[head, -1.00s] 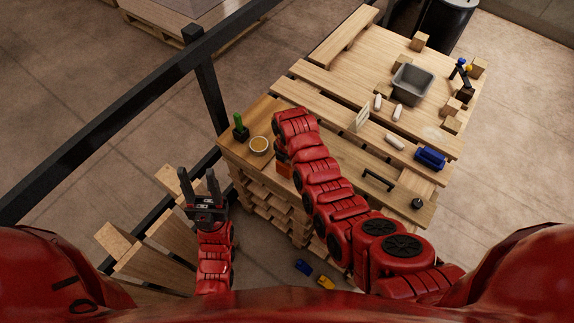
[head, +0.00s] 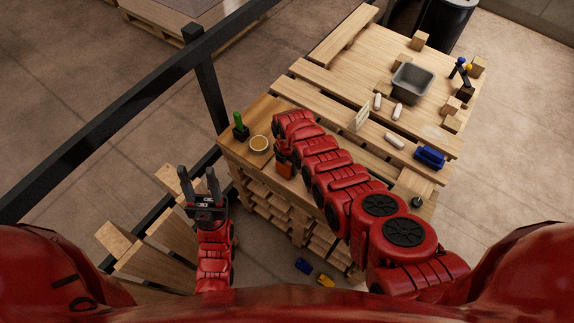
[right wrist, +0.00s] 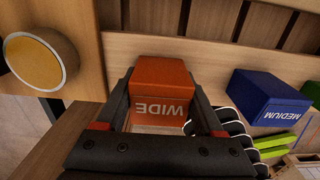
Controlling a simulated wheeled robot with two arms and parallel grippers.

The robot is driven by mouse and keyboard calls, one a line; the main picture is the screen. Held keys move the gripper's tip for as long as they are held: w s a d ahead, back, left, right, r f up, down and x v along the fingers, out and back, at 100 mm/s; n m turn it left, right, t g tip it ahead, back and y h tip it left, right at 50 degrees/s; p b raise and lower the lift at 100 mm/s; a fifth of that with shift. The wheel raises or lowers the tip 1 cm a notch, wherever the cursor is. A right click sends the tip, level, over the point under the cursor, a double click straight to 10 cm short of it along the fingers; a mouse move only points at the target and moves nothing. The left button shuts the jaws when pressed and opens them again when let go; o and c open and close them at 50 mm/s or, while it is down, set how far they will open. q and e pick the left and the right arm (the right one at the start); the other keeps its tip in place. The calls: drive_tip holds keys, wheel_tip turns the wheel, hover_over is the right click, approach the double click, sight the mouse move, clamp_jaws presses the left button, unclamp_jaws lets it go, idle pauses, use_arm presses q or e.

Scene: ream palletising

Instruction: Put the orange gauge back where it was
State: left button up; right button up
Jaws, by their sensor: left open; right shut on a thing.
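The orange gauge (right wrist: 163,88), a block marked WIDE, is between the fingers of my right gripper (right wrist: 165,105) in the right wrist view. The gripper is shut on it. In the head view the orange gauge (head: 284,170) shows below the end of my right arm, at the near edge of the wooden worktop (head: 262,112), close to a round cup (head: 259,145). My right fingertips are hard to make out there. My left gripper (head: 199,183) is open and empty, pointing up at the left, away from the worktop.
In the right wrist view a blue block marked MEDIUM (right wrist: 268,96) is to the right and the cup (right wrist: 38,62) to the left. A green cactus (head: 239,122) stands beside the cup. A grey bin (head: 412,83), white rolls and wooden blocks are further right.

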drive_tip(key=shift+f, duration=0.2)
drive_tip(key=o, duration=1.6)
drive_tip(key=shift+c, duration=0.2)
drive_tip(key=shift+r, duration=0.1)
